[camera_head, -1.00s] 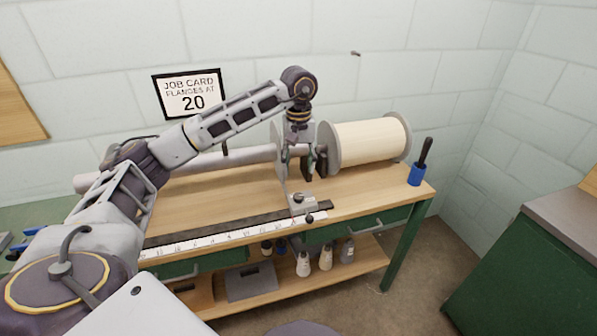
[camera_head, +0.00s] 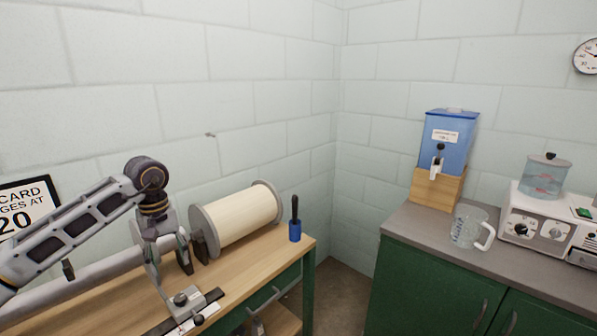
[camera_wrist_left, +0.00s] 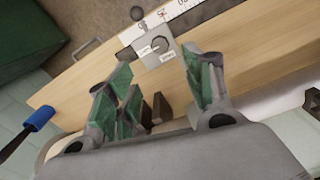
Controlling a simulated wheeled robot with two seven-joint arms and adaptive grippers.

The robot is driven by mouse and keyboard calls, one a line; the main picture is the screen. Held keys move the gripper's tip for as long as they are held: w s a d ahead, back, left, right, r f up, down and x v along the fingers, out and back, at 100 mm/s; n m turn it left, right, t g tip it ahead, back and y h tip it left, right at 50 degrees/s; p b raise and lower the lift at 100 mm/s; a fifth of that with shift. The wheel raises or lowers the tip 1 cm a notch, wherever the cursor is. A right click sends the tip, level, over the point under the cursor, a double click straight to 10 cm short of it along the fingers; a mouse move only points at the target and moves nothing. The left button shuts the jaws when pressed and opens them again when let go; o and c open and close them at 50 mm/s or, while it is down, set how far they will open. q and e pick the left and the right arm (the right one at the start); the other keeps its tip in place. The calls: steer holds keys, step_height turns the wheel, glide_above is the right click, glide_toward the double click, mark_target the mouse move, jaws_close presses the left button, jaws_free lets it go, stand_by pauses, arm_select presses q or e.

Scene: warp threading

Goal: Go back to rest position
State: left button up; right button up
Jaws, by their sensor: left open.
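My left gripper (camera_head: 172,266) hangs over the wooden bench, in front of the left flange of the spool. Its fingers are apart with nothing between them; they also show in the wrist view (camera_wrist_left: 162,84). The cream spool (camera_head: 243,214) lies on its side at the back of the bench, on a grey bar. A metal slide block with a knob (camera_head: 187,300) sits on the ruler rail, just in front of the gripper; it also shows in the wrist view (camera_wrist_left: 155,47). My right gripper is out of view.
Across a floor gap is a green cabinet (camera_head: 425,290) bearing a blue dispenser (camera_head: 449,141), glass jug (camera_head: 466,227) and white appliance (camera_head: 540,226). The job card (camera_head: 24,207) hangs at left.

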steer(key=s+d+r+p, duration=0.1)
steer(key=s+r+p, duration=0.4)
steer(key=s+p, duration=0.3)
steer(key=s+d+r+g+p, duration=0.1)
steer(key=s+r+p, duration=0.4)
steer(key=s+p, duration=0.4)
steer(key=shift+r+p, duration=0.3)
steer(key=shift+p, duration=1.3)
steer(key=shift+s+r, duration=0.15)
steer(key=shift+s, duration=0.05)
